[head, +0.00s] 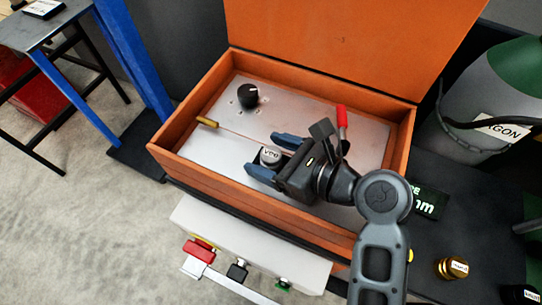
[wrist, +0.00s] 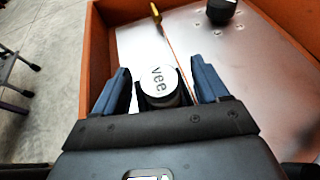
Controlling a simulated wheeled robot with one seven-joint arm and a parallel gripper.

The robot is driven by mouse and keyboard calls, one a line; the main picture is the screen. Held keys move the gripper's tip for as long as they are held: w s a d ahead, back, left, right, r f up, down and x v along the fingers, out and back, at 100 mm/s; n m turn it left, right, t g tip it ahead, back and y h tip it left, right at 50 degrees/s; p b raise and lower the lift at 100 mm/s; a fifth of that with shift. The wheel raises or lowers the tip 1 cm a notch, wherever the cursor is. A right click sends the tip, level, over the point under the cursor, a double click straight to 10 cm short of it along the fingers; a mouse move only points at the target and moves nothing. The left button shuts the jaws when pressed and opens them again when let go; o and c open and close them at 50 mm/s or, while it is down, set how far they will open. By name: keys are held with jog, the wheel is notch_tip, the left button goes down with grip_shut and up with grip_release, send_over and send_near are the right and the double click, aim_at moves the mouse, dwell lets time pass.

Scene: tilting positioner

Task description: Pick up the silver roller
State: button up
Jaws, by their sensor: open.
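A silver roller (head: 270,155) with "vee" printed on its round top face stands in a dark holder on the metal plate inside the orange box. It also shows in the wrist view (wrist: 157,81), facing up at the camera. My gripper (head: 266,158) is open, with its blue fingers on either side of the roller; in the wrist view the gripper (wrist: 159,78) shows gaps between roller and fingers, narrower on the left. The roller's lower part is hidden by its dark holder and the gripper.
The orange box (head: 165,155) has raised walls and an open lid (head: 350,45). On its plate are a black knob (head: 248,95), a brass rod end (head: 207,122) with a thin wire, and a red handle (head: 341,116). A brass part (head: 452,267) stands on the dark surface at right.

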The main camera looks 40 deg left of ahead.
jog(key=shift+c, duration=0.2)
grip_shut()
dwell(0.5)
